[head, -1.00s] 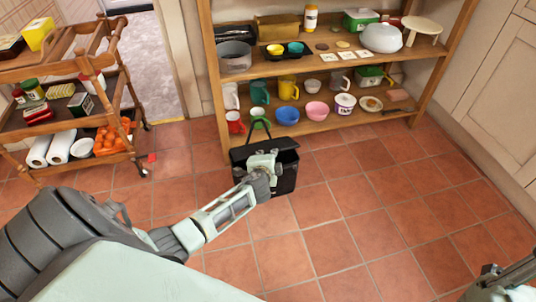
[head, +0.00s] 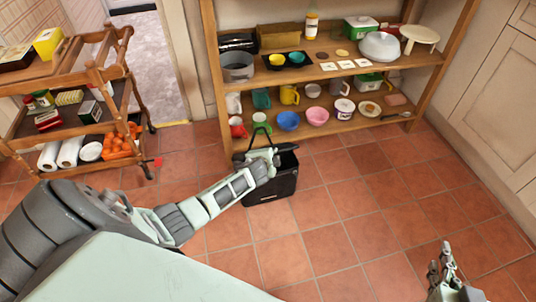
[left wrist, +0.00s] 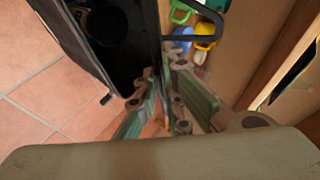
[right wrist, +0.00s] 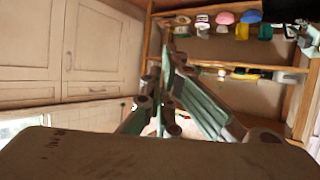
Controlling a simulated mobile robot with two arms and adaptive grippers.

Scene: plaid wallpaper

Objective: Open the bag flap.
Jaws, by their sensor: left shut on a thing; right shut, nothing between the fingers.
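The black bag (head: 272,188) stands on the tiled floor in front of the shelf, its thin black handle (head: 258,131) sticking up. My left gripper (head: 263,160) is at the top of the bag and covers part of it. In the left wrist view the bag (left wrist: 85,45) shows its dark inside, with a round object in it. There my left gripper (left wrist: 168,78) is shut on a thin black panel edge, which looks like the flap. My right gripper (head: 441,262) is shut and empty, away from the bag; it also shows in the right wrist view (right wrist: 168,55).
A wooden shelf (head: 330,69) with bowls, mugs and jars stands close behind the bag. A wooden trolley (head: 100,75) is at the left, with a small red item (head: 157,162) on the floor beside it. The floor (head: 370,205) to the right of the bag is clear.

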